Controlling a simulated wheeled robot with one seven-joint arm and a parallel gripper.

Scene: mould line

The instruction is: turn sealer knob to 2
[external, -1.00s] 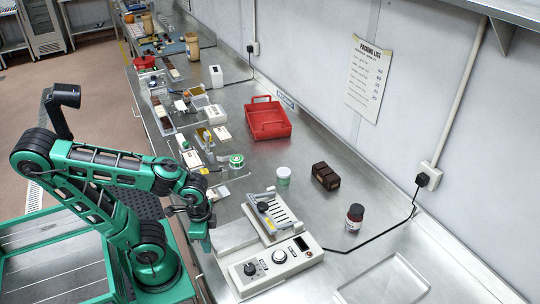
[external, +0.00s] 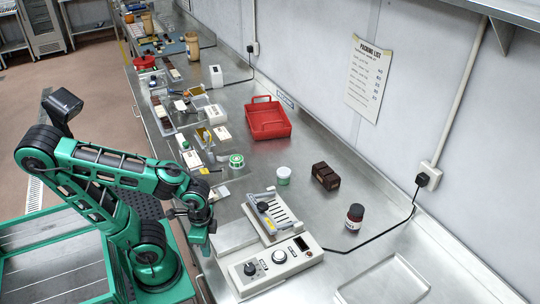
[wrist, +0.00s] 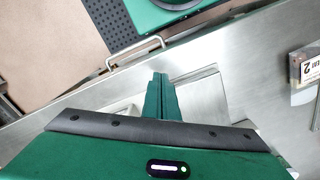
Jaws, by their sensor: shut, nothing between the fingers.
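The sealer (external: 270,262) is a pale benchtop machine on the steel counter, with a slotted plate and hinged bar at its back. Its front panel carries a black knob (external: 250,269) at the left, a white-faced dial (external: 279,257) in the middle and a dark display at the right. Which number the knob points to is too small to read. My gripper (external: 203,248) points down at the counter's front edge, left of the sealer and apart from it. In the wrist view its fingers (wrist: 158,95) are together and empty, above bare steel.
A white-lidded jar (external: 283,176), dark blocks (external: 325,176) and a dark bottle (external: 354,217) stand behind the sealer. A red tray (external: 268,118) lies further back. A black cable runs from the sealer to a wall socket. Several small items crowd the far counter.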

